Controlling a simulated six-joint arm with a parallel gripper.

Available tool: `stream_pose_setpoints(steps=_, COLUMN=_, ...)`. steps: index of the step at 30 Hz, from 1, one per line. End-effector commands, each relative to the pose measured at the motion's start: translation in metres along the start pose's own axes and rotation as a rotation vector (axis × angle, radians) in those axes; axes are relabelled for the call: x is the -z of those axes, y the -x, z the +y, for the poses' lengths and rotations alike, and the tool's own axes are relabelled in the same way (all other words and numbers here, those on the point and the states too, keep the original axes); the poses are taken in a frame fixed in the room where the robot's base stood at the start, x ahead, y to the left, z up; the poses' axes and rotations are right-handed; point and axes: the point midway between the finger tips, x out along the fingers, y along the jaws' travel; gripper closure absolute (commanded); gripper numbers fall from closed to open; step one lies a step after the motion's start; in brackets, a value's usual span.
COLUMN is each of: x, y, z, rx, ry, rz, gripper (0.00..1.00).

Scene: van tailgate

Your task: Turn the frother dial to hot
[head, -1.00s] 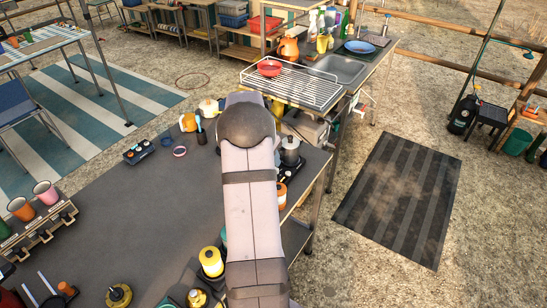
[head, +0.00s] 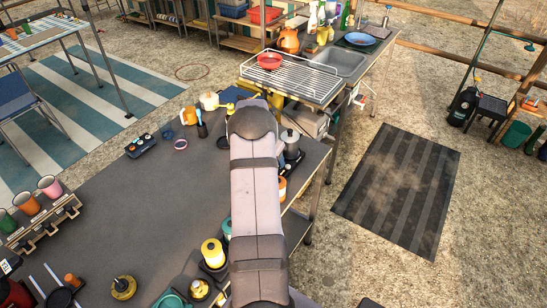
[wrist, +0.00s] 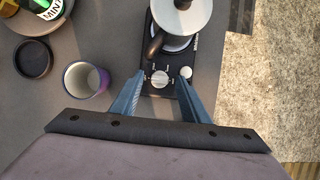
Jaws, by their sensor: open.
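A black unit (wrist: 175,86) with a silver pot (wrist: 183,18) on it stands on the dark counter in the wrist view. On its front panel are a pale round dial (wrist: 159,79) and a smaller pale knob (wrist: 186,72). The dial's pointer and markings are too small to read. My gripper (wrist: 159,75) is open, its two blue fingers on either side of the dial in the picture. I cannot tell whether they touch it or how high above it they are. The silver pot shows right of my arm in the head view (head: 290,138); my arm hides the gripper there.
A purple-rimmed cup (wrist: 85,79) and a dark round dish (wrist: 33,58) stand left of my gripper. The counter's edge lies to the right, with gravel beyond. In the head view, a control box (head: 141,145) and an orange mug (head: 188,116) stand left of my arm.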

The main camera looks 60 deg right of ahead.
Motion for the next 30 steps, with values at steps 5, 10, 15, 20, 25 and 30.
stream_pose_setpoints(steps=5, x=-0.0001, y=-0.0025, z=-0.0003, rx=0.000, ry=0.000, rz=0.000, gripper=0.59)
stream_pose_setpoints(steps=10, x=0.0000, y=-0.0024, z=-0.0002, rx=0.000, ry=0.000, rz=0.000, gripper=0.63)
stream_pose_setpoints(steps=15, x=0.0000, y=-0.0023, z=-0.0002, rx=0.000, ry=0.000, rz=0.000, gripper=1.00)
stream_pose_setpoints(steps=20, x=0.0001, y=-0.0023, z=-0.0001, rx=0.001, ry=-0.003, rz=0.000, gripper=1.00)
stream_pose_setpoints(steps=25, x=0.0003, y=-0.0028, z=0.0007, rx=0.011, ry=-0.026, rz=-0.001, gripper=1.00)
stream_pose_setpoints(steps=30, x=0.0004, y=-0.0035, z=0.0015, rx=0.038, ry=-0.090, rz=-0.001, gripper=1.00)
